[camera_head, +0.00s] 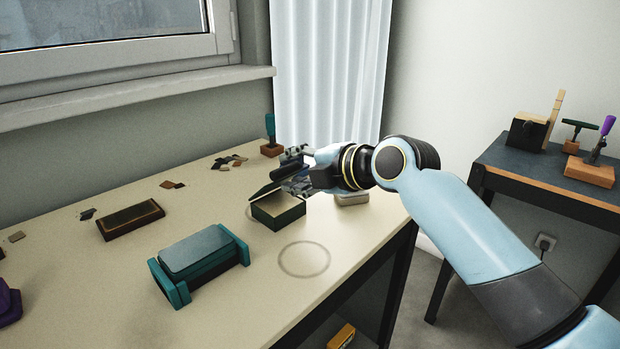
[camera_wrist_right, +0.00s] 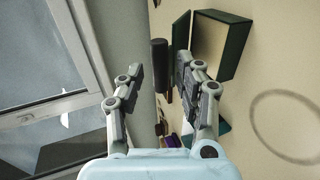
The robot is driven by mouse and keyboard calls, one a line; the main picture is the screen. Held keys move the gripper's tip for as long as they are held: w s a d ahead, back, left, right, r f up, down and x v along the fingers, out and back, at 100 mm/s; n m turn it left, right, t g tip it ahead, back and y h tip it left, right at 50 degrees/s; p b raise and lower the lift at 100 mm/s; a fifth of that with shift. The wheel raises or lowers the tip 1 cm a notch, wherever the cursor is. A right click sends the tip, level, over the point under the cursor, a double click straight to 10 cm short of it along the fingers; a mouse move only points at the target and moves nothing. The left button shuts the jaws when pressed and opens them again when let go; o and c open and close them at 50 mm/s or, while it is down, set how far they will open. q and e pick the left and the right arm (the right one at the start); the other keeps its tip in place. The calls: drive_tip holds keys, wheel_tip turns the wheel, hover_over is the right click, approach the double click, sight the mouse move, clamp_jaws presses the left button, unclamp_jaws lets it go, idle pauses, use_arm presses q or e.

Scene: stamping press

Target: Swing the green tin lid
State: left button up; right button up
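The green tin (camera_head: 278,214) stands on the table near its right side, and its pale inside shows. Its green lid (camera_head: 264,191) is a thin tilted panel at the tin's left, raised off the opening. The right wrist view shows the tin's green wall (camera_wrist_right: 232,47) at the upper right and a narrow green strip (camera_wrist_right: 181,32), probably the lid. My right gripper (camera_head: 288,171) hovers above the tin and lid, pointing left. In the wrist view its fingers (camera_wrist_right: 160,85) are apart. A dark bar shows between them; I cannot tell what it is. My left gripper is out of view.
A teal-ended block (camera_head: 200,255) and a dark brown pad (camera_head: 131,219) stand left of the tin. A drawn ring (camera_head: 304,259) marks clear table in front. A small stamp (camera_head: 270,146) stands behind. Scraps lie along the back. A side table (camera_head: 550,170) holds more tools.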

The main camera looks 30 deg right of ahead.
drive_tip(key=shift+b+x, duration=0.35)
drive_tip(key=shift+x, duration=0.5)
drive_tip(key=shift+w+a+f, duration=0.1)
drive_tip(key=shift+w+f, duration=0.05)
drive_tip(key=shift+f, duration=0.05)
drive_tip(key=shift+c, duration=0.4)
drive_tip(key=shift+r, duration=0.15)
clamp_jaws()
drive_tip(key=shift+s+d+f+b, duration=0.35)
drive_tip(key=shift+s+f+b, duration=0.15)
drive_tip(key=shift+s+f, duration=0.4)
drive_tip(key=shift+s+d+f+b, duration=0.1)
drive_tip(key=shift+s+f+b, duration=0.15)
drive_tip(key=shift+f+b, duration=0.3)
drive_tip(key=shift+s+d+f+b, duration=0.1)
drive_tip(key=shift+s+f+b, duration=0.2)
drive_tip(key=shift+f, duration=0.4)
drive_tip(key=shift+w+r, duration=0.1)
